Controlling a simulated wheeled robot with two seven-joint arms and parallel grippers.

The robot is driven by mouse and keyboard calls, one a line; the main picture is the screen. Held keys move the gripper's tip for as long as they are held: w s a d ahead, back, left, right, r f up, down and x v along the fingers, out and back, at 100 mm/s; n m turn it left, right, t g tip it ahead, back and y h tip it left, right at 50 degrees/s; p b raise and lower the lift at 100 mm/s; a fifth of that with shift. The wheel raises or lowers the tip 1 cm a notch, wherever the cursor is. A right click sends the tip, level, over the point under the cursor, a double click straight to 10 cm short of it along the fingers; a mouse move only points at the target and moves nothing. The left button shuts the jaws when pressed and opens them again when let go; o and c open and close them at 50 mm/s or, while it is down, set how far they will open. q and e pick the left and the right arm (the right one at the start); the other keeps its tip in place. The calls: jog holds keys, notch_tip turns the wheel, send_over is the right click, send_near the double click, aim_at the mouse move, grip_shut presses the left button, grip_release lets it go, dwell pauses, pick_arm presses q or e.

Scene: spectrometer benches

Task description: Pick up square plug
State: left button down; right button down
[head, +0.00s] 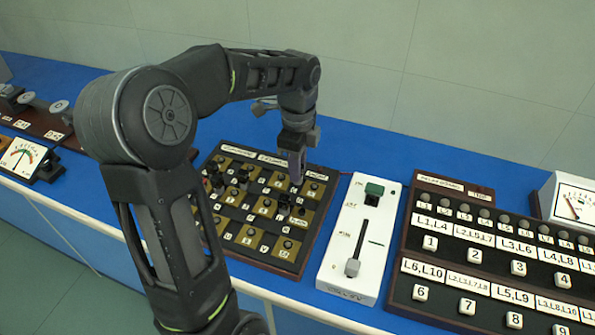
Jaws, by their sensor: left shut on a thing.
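My left gripper (297,172) points down over the upper right part of a dark plug board (262,262) with tan squares and round sockets. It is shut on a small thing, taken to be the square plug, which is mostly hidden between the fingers. I cannot tell whether the plug is clear of its socket. Several dark plugs stand on the board, one group on its left side (216,181) and one plug at the right (284,204). My right gripper is not in view.
Right of the board is a white slider box (343,258) with a green block and a grey knob. A dark panel (408,262) with numbered white buttons lies further right. Meters stand at the far left (22,156) and far right (573,203). Blue bench (366,146) is bare behind.

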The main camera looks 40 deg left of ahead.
pick_arm(q)
notch_tip(320, 180, up, 8)
jog(key=shift+r, duration=0.25)
dwell(0.5)
